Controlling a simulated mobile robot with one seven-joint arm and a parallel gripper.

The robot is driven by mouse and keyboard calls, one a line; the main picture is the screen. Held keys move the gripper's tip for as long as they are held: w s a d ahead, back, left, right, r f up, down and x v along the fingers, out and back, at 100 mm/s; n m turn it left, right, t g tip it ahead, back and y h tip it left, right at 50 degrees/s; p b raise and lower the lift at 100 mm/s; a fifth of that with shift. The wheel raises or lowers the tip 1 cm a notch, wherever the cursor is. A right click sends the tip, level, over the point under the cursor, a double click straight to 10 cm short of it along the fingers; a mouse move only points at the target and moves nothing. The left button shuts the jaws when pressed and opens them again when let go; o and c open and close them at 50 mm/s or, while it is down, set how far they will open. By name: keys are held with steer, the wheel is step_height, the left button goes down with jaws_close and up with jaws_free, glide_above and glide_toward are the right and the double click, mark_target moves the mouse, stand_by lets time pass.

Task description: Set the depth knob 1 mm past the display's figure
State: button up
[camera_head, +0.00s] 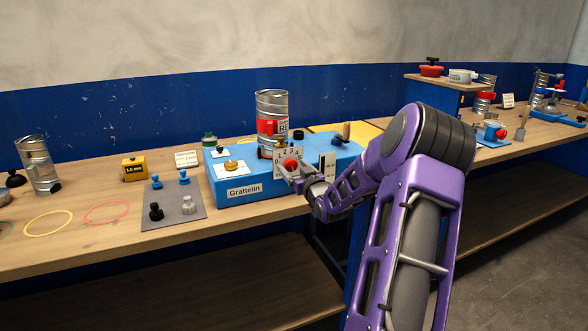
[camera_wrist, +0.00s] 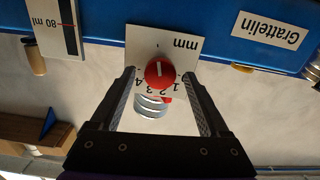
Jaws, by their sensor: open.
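The red depth knob (camera_head: 291,163) sits on a white plate (camera_head: 283,155) on the front of the blue Grattelin box (camera_head: 238,191). In the wrist view, upside down, the knob (camera_wrist: 160,74) has a white mark running up and down, with figures 1 to 4 and "mm" on its plate (camera_wrist: 140,42). Which figure the mark points at I cannot tell. My gripper (camera_head: 296,170) is open, its fingers on either side of the knob in the wrist view (camera_wrist: 160,78), with gaps at both sides. The yellow display (camera_head: 134,169) reads about 1.5 or 1.8 mm; the small digits are unclear.
A tin can (camera_head: 271,108) stands on the blue box, and another can (camera_head: 37,165) at far left. A grey mat (camera_head: 173,211) left of the box bears several small black, blue and grey knobs. Coloured rings (camera_head: 106,213) lie on the wooden bench. An 80 ml scale (camera_wrist: 55,25) is beside the knob plate.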

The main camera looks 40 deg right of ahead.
jaws_close()
stand_by(0.3)
